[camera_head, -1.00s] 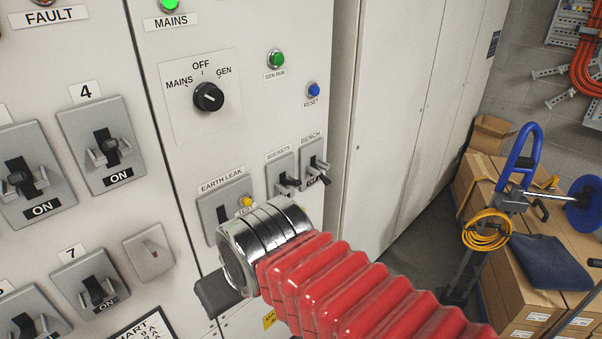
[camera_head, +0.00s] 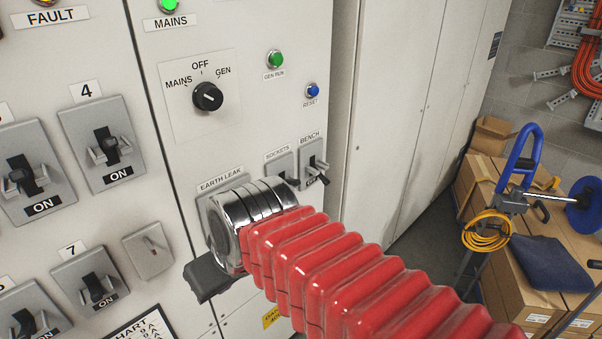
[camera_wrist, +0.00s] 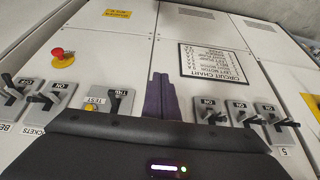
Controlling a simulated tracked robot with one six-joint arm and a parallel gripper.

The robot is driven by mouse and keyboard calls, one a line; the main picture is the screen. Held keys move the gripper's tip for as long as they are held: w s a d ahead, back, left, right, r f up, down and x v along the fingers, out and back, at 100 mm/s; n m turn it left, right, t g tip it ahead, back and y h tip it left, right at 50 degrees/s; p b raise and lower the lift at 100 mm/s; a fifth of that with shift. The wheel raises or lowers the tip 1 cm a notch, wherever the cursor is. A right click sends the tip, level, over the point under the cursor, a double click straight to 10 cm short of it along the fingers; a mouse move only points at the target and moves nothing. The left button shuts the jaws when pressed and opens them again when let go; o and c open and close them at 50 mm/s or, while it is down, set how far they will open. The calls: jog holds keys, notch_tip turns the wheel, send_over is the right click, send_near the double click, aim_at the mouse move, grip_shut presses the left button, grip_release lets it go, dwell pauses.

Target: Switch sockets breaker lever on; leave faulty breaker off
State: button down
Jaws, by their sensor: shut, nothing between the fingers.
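The sockets breaker (camera_head: 284,163) is on the panel in the head view, its lower part hidden behind my wrist. In the wrist view the sockets breaker (camera_wrist: 54,98) shows at the left, upside down; its lever setting is too small to read surely. The bench breaker (camera_head: 314,168) is right of it and the earth leak breaker (camera_head: 212,205) left, mostly covered by my wrist. No breaker in view is clearly marked faulty. My gripper (camera_wrist: 160,80) is shut and empty, in front of the panel between the earth leak breaker and the numbered breakers, touching no lever that I can see.
Numbered breakers, among them 4 (camera_head: 103,145) and 7 (camera_head: 92,282), sit at left. A rotary switch (camera_head: 208,97) is above. A red button (camera_wrist: 57,53) shows in the wrist view. Boxes (camera_head: 500,190) and a blue-handled trolley (camera_head: 515,165) stand at right.

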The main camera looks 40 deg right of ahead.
jog(key=w+d+r+t, duration=0.1)
jog(key=w+d+r, duration=0.1)
jog(key=w+d, duration=0.4)
jog(key=w+d+r, duration=0.3)
jog(key=d, duration=0.5)
jog(key=d+r+t, duration=0.1)
jog(key=d+r, duration=0.2)
jog(key=d, duration=0.5)
jog(key=s+d+r+t, duration=0.1)
jog(key=d+r+t, duration=0.1)
jog(key=d, duration=0.6)
jog(key=shift+s+d+r+t, duration=0.25)
jog(key=shift+r+t, duration=0.05)
jog(key=shift+r, duration=0.45)
jog(key=shift+w+f, duration=0.1)
send_over(295, 180)
notch_tip(295, 180, down, 6)
jog(key=shift+f, duration=0.2)
jog(key=shift+s+f, duration=0.7)
jog(key=shift+f, duration=0.35)
jog(key=shift+s+d+f, duration=0.1)
jog(key=shift+s+f, duration=0.2)
jog(key=shift+f, duration=0.35)
